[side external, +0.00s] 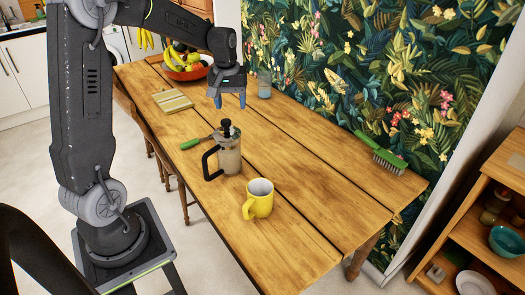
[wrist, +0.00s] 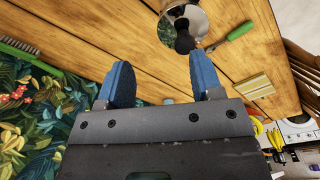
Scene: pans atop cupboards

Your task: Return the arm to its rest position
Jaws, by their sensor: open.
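My gripper (side external: 230,100) hangs over the far half of the wooden table, with its blue fingers pointing down. In the wrist view my gripper (wrist: 162,86) shows its two blue fingers spread apart with nothing between them. It is open and empty, clear above the tabletop. My arm rises at the left of the side view and bends over toward the table.
On the wooden table (side external: 300,165) stand a French press (side external: 229,158), a yellow mug (side external: 259,200), a fruit bowl (side external: 187,73), a jar (side external: 264,86), a green brush (side external: 380,152), a striped board (side external: 172,101) and a green-handled tool (side external: 195,143). A shelf (side external: 490,210) stands right.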

